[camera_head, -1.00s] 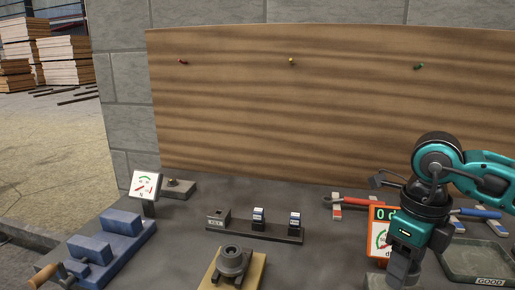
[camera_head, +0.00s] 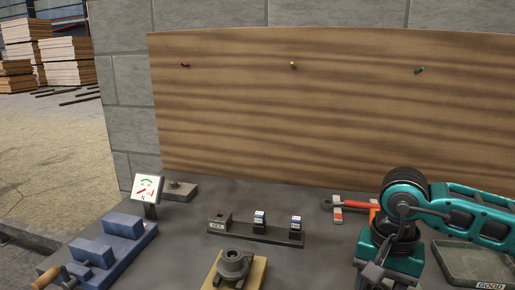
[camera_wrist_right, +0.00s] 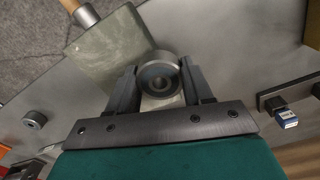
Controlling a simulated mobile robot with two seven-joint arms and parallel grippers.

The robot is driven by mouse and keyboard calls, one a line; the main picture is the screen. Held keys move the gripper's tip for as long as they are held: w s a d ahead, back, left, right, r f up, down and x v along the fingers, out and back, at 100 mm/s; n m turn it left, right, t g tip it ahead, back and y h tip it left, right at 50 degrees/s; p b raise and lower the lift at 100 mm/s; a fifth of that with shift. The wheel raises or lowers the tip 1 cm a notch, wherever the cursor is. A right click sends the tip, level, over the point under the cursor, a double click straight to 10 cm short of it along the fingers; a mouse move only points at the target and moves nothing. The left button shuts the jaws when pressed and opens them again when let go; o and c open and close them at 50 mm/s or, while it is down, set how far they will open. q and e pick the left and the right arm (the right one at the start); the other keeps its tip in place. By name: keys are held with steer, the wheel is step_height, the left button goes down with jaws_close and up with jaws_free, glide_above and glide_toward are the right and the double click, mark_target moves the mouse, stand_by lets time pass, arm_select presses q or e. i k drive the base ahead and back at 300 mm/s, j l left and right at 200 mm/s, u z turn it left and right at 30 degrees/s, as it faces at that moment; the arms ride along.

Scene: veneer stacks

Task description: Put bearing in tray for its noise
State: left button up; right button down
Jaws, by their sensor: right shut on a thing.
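In the right wrist view a grey ring-shaped bearing (camera_wrist_right: 158,68) with a dark centre sits between the fingers of my right gripper (camera_wrist_right: 158,88), which is shut on it. In the head view the right gripper (camera_head: 375,276) is at the lower right; the bearing cannot be made out there. A shallow grey-green tray (camera_head: 470,262) labelled GOOD lies to its right, partly covered by my right arm. My left gripper is not in view.
A round grey fixture on a wooden base (camera_head: 232,265) stands left of the right gripper. Behind it is a dark rack (camera_head: 270,236) with small blocks.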

mark_target(457, 265)
steer(key=k, duration=0.75)
steer(key=k+u, duration=0.25)
steer(key=k+j+u, duration=0.1)
steer(key=k+u, duration=0.2)
steer(key=l+u, duration=0.2)
steer(key=u, duration=0.15)
steer(key=i+l+u, duration=0.1)
steer(key=u, duration=0.25)
steer(key=l, duration=2.7)
